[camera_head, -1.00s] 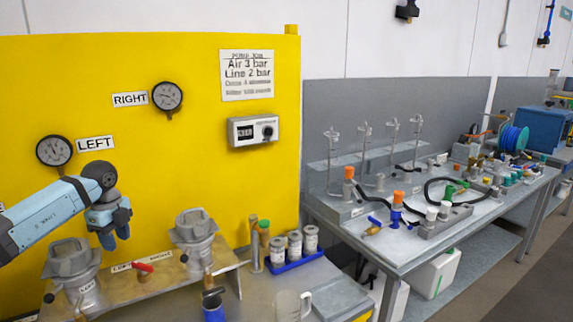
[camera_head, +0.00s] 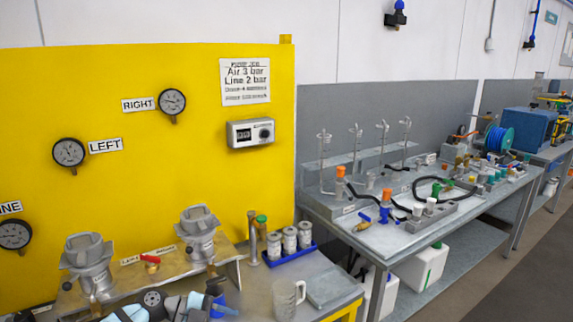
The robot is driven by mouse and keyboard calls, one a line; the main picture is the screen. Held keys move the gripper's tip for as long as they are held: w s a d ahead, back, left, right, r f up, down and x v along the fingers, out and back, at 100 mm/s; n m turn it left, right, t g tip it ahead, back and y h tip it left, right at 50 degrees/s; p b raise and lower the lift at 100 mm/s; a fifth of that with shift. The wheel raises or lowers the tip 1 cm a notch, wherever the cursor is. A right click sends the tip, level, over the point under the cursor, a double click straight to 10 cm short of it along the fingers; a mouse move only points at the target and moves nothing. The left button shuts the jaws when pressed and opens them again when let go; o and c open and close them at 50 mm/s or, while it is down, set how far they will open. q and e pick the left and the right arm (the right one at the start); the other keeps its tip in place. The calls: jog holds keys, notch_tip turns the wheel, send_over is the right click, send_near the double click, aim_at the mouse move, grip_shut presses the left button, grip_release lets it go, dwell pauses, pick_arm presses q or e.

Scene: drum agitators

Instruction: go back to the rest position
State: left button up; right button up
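My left arm lies low along the bottom edge of the head view. Its light blue and dark wrist parts and the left gripper (camera_head: 196,307) are partly cut off by the frame. The gripper is in front of the bench with the two grey metal drum heads, the left one (camera_head: 88,264) and the right one (camera_head: 198,232). I cannot make out the fingers well enough to tell open from shut, and I see nothing clearly held. My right arm and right gripper are not in view.
A clear jug (camera_head: 287,299) and a blue rack (camera_head: 289,254) with grey-white jars stand right of the drum heads. The yellow panel (camera_head: 200,160) with gauges rises behind. A grey bench (camera_head: 383,240) with fittings and hoses is at the right. Open floor (camera_head: 520,270) lies beyond it.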

pick_arm(q)
jog(key=s+d+n+t+h+p, duration=0.25)
jog(key=s+n+t, duration=0.45)
jog(key=n+t, duration=0.35)
jog(key=s+a+f+n+y, duration=0.4)
jog(key=s+f+n+y, duration=0.2)
jog(key=s, duration=0.4)
jog(key=s+a+f+n+y+p, duration=0.1)
jog(key=s+a+f+n+y, duration=0.3)
jog(key=s+f, duration=0.5)
jog(key=n+y, duration=0.2)
jog(key=y, duration=0.1)
jog(key=shift+s+a+f+y, duration=0.35)
jog(key=shift+s+f, duration=0.05)
jog(key=shift+n, duration=0.25)
dwell(2.4)
